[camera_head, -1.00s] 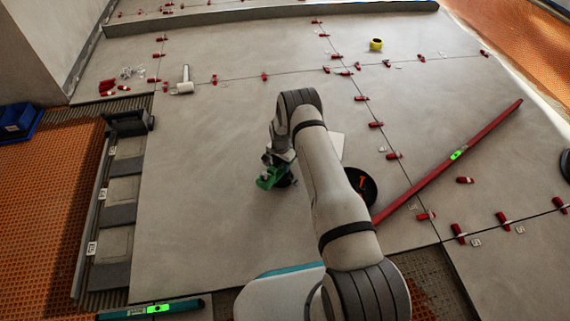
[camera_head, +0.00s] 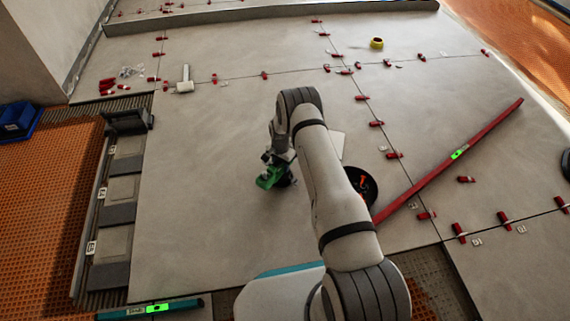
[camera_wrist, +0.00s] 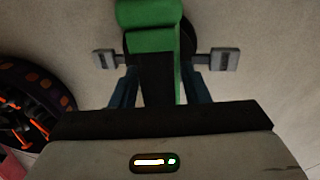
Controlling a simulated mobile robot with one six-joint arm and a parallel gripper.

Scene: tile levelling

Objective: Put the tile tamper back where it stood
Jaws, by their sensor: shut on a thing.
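The tile tamper (camera_head: 269,178) is green with a dark round part under it. It is low over the large grey tile, left of my forearm. My gripper (camera_wrist: 165,60) is shut on its green body, which runs between the two fingers in the wrist view, where the tamper (camera_wrist: 150,38) fills the top middle. The tamper's lower part is mostly hidden, so I cannot tell whether it touches the tile.
A black round item with orange parts (camera_head: 369,186) lies right of the tamper, partly behind my arm. A long red level (camera_head: 455,156) crosses the tiles at right. A white mallet (camera_head: 185,82), a yellow tape roll (camera_head: 376,43) and red clips lie farther back. The tile left of the tamper is clear.

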